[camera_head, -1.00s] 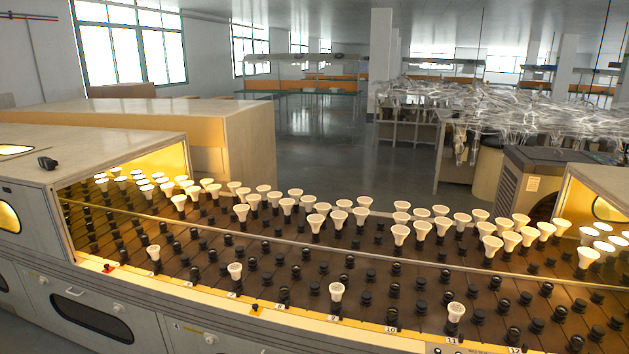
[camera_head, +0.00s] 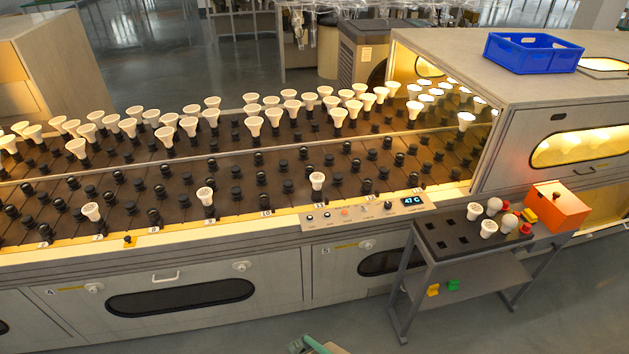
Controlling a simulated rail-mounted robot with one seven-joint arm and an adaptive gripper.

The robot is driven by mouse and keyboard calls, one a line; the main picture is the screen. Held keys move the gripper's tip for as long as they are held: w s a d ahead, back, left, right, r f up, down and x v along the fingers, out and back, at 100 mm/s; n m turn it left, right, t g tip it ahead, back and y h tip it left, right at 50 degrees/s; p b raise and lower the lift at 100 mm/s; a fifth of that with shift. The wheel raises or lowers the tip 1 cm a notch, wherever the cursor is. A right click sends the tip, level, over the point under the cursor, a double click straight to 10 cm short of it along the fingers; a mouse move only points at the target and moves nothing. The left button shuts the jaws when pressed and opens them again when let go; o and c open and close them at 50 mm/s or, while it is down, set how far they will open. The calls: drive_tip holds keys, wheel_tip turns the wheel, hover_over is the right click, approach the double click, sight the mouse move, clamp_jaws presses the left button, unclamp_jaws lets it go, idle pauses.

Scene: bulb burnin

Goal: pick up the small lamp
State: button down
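Several white lamps are in view, and I cannot tell which one is the small lamp. On the side cart stand white reflector lamps, one at the back (camera_head: 473,211), one at the front (camera_head: 488,229) and one to the right (camera_head: 508,223). A rounder white bulb (camera_head: 494,206) is among them. My gripper is not in view; only a small part, apparently of my arm, shows at the bottom edge.
The side cart (camera_head: 430,246) has empty square holes, an orange box (camera_head: 557,207) and red, yellow and green pieces. A control panel (camera_head: 375,212) with a lit display is on the conveyor front. A blue crate (camera_head: 534,53) sits on the tunnel housing (camera_head: 480,92). The front floor is clear.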

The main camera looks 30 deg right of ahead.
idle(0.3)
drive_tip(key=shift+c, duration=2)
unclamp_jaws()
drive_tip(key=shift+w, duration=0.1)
